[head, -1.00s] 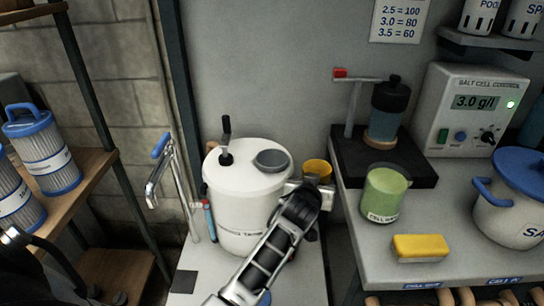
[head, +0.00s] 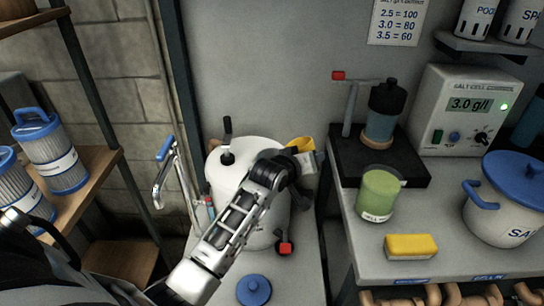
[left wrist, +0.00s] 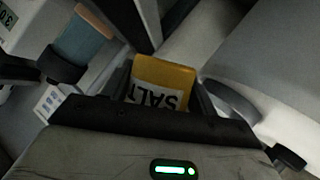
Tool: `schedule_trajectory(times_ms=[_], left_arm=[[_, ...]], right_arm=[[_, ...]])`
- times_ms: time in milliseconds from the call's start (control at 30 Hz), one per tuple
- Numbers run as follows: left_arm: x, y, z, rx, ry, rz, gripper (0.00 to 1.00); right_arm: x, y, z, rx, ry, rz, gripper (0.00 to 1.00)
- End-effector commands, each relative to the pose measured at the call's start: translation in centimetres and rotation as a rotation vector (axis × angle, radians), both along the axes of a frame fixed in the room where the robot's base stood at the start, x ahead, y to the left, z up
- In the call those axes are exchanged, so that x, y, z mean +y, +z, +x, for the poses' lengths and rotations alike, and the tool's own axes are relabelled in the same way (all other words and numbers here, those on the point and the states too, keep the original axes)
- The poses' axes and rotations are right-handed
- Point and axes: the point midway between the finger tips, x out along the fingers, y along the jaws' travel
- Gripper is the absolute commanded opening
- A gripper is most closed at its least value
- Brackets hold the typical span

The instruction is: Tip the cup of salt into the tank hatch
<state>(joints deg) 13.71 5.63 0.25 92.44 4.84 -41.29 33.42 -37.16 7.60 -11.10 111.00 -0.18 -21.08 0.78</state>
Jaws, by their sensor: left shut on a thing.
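My left gripper (head: 304,160) is shut on the yellow cup (head: 300,144). In the left wrist view the cup (left wrist: 163,82) shows the word SALT between the fingers (left wrist: 164,92). The cup looks tilted in the head view, at the back right of the white tank (head: 222,176). Its inside and any salt are not visible. The arm hides the tank hatch in the head view. In the left wrist view a grey ring (left wrist: 232,100), apparently the hatch rim, lies just beside the cup. My right gripper is out of view.
A black crank (head: 227,138) stands on the tank lid. A red-tipped valve (head: 285,248) and a blue lid (head: 254,290) are in front. A metal tap (head: 163,172) stands left.

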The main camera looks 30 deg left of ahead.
Motion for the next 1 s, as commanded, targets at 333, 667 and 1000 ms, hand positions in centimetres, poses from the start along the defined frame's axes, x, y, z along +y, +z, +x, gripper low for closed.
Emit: schedule_trajectory(times_ms=[333, 667, 1000], left_arm=[[1.4, 1.2, 0.0, -0.008, 0.001, -0.173, 0.34], [1.6, 1.9, 0.0, -0.009, -0.001, -0.339, 0.34], [1.5, 1.4, 0.0, -0.016, 0.000, -0.509, 0.34]], right_arm=[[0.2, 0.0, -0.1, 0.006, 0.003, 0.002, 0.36], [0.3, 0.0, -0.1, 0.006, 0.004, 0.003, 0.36], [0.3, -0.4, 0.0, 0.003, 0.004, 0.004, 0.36]])
